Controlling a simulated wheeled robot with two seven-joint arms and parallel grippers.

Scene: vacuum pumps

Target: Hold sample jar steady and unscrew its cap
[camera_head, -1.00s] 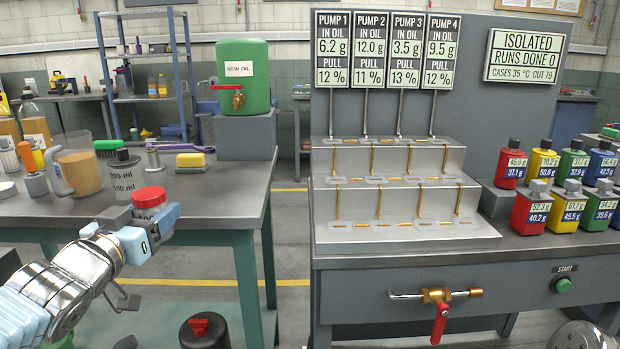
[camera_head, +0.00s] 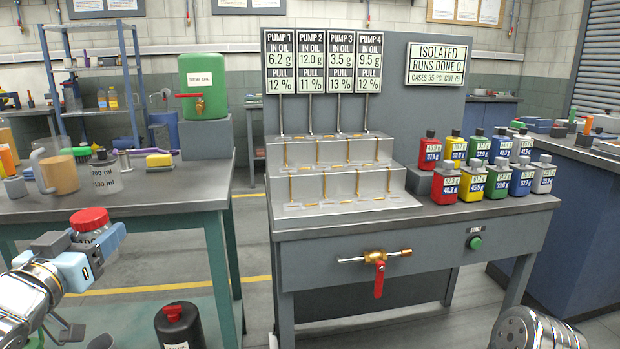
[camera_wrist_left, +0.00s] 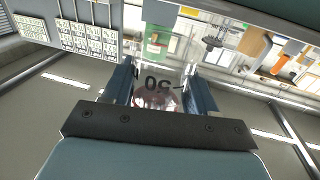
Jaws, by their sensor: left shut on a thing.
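My left gripper (camera_head: 92,243) is shut on the small clear sample jar (camera_head: 94,235), which has a red cap (camera_head: 89,217) on top. It holds the jar roughly upright in front of the left bench, with no support visible under it. In the left wrist view, the jar (camera_wrist_left: 158,80) sits between the two blue-grey fingers, with "50" on its side. The red of the cap (camera_wrist_left: 156,99) shows near the gripper's base. Much of the jar is hidden by the fingers in the head view. My right gripper is not in view.
The pump stand (camera_head: 345,172) and several coloured bottles (camera_head: 471,183) occupy the middle bench. A dark canister (camera_head: 180,328) stands low in front. Open floor lies between the benches.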

